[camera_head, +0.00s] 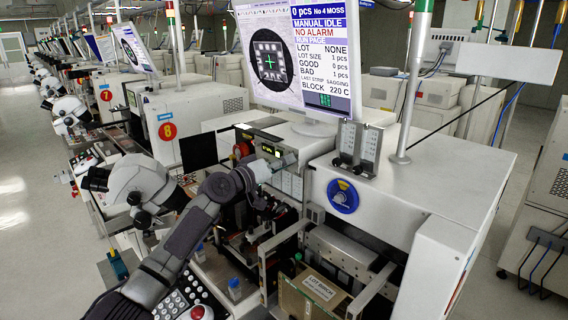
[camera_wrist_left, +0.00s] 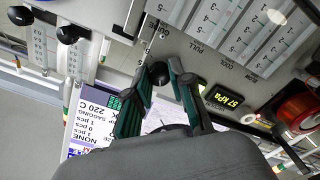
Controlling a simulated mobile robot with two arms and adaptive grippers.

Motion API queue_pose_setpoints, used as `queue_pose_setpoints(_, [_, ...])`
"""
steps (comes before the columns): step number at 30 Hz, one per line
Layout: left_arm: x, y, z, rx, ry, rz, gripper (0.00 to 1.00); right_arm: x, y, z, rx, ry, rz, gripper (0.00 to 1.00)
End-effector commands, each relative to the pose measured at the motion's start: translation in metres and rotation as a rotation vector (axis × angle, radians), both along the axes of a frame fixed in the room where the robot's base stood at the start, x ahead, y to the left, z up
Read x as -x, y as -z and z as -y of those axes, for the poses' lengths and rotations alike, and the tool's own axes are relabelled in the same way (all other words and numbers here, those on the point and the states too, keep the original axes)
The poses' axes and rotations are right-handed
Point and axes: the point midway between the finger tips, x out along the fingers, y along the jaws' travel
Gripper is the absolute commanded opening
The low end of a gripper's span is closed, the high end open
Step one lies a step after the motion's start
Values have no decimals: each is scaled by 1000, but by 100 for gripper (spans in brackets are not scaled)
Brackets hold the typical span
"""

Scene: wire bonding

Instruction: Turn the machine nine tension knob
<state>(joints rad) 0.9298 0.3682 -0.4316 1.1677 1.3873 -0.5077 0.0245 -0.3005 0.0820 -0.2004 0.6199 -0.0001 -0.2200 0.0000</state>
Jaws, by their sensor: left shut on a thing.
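A small black knob (camera_wrist_left: 160,72) sits on the grey front panel of the near machine, between my left gripper's fingertips in the left wrist view. I take it as the tension knob, though I cannot read a label naming it. My left gripper (camera_wrist_left: 160,66) is shut on this knob, with one dark green-lined finger on each side. In the head view my left arm reaches from the lower left to the machine's front panel, and the left gripper (camera_head: 274,160) is at that panel. The knob is hidden there. My right gripper is not in view.
A monitor (camera_head: 300,55) stands on top of the near machine. A microscope head (camera_head: 135,182) is left of my arm. A green display (camera_wrist_left: 228,97) and a red round part (camera_wrist_left: 298,112) are beside the knob. A cardboard box (camera_head: 305,298) is below.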

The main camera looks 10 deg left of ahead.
Motion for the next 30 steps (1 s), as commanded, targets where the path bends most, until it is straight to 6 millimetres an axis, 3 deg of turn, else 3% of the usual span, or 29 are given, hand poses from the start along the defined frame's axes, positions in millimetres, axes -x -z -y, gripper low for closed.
queue_pose_setpoints(8, [0, 4, -1, -49, -1, 34, 0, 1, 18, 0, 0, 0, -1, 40])
queue_pose_setpoints(21, [0, 7, 0, -337, -2, 226, 0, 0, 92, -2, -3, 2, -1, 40])
queue_pose_setpoints(30, [1, 4, 0, -576, -1, 384, 0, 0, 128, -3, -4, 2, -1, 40])
